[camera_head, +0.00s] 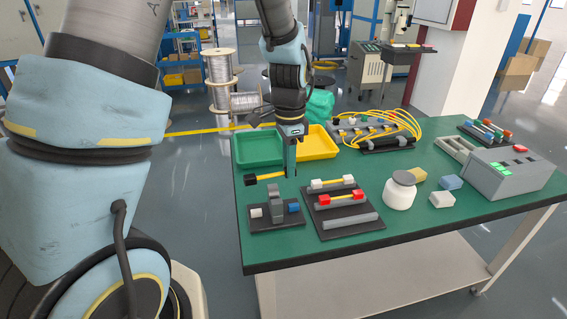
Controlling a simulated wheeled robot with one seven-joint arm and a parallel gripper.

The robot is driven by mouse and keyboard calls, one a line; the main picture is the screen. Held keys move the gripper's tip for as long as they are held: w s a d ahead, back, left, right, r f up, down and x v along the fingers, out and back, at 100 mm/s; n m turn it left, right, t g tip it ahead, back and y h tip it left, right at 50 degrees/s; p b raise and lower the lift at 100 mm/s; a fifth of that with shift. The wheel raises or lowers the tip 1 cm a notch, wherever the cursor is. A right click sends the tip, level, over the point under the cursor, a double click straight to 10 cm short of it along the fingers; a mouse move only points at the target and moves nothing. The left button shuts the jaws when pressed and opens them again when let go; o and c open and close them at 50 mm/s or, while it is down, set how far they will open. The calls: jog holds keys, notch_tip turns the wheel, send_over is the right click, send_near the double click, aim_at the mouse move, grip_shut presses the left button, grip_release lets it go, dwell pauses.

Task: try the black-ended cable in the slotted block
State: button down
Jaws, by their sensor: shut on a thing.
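My gripper (290,172) points down over the left part of the green table. It is shut on the black-ended cable (269,177), a short yellow cable lying roughly level. Its left black end sticks out to the left; the gripper hides the other end. The slotted block (275,206) is a grey upright piece on a dark base plate, with a white piece on its left and a blue one on its right. The cable is behind and above the block in this view, apparently apart from it.
A dark plate (343,228) to the right holds a white-ended and a red-ended cable on grey rails. A green tray (259,148) and yellow tray (316,142) stand behind. A white jar (399,195), small blocks and a grey button box (508,172) fill the right side.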

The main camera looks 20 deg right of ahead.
jog(key=shift+s+d+r+m, duration=0.25)
jog(key=shift+d+r+m, duration=0.1)
jog(key=shift+d+m, duration=0.15)
jog(key=shift+f+b, duration=2.75)
jog(key=shift+f, duration=0.9)
jog(key=shift+f, duration=0.3)
jog(key=c, duration=0.6)
grip_release()
jog(key=shift+r, duration=0.1)
notch_tip(320, 180, up, 11)
jog(key=shift+f+b, duration=0.2)
jog(key=shift+b, duration=0.35)
jog(key=shift+s+a+f+n+t+p, duration=0.2)
jog(key=shift+a+f+n, duration=0.3)
jog(key=shift+a+n, duration=3.35)
jog(key=shift+s+a+f+n+t+p, duration=0.15)
jog(key=shift+a+f+n+t, duration=0.25)
jog(key=shift+a+n, duration=3.5)
jog(key=shift+s+a+f+n+t+p, duration=0.15)
jog(key=shift+a+f+n, duration=0.75)
jog(key=shift+a, duration=5.5)
